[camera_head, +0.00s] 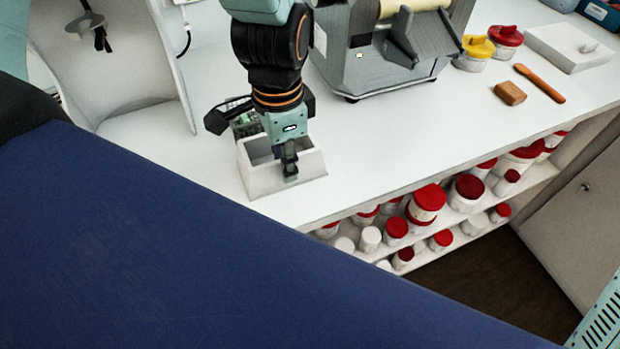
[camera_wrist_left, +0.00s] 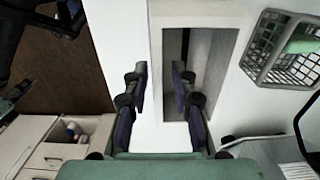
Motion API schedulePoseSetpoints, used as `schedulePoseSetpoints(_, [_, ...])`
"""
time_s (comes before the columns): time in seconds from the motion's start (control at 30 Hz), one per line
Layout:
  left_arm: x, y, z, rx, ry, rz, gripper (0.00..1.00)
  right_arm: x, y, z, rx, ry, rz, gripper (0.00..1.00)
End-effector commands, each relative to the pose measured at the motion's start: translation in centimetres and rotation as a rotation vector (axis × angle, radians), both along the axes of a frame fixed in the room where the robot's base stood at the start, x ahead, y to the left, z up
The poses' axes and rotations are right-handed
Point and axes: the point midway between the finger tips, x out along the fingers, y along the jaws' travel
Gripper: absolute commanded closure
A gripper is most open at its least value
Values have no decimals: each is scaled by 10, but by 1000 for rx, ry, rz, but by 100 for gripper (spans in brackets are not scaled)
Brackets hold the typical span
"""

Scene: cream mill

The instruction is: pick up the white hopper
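The white hopper (camera_head: 262,182), an open-topped box, stands on the white counter near its front edge. My left gripper (camera_head: 289,163) points down at it, and part of the hopper is hidden behind the gripper. In the left wrist view the hopper (camera_wrist_left: 195,20) lies under the right finger, with its dark opening showing. The left gripper (camera_wrist_left: 157,88) is open there, one finger over the opening and the other outside the hopper's wall. My right gripper is not in view.
A grey basket (camera_wrist_left: 283,48) stands close beside the hopper. A grey machine (camera_head: 385,75) stands behind. Several jars fill shelves below the counter.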

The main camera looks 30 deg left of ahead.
Motion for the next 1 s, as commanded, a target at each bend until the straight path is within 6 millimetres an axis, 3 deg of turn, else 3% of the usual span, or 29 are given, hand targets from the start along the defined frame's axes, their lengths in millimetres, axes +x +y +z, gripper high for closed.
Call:
schedulePoseSetpoints(0.27, [-1, 0, -1, 6, 4, -4, 100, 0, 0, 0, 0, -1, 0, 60])
schedulePoseSetpoints(0.8, [0, 0, 0, 6, 1, -4, 100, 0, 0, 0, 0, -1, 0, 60])
schedulePoseSetpoints(1.0, [1, 0, 27, 5, -5, -4, 100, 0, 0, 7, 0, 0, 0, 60])
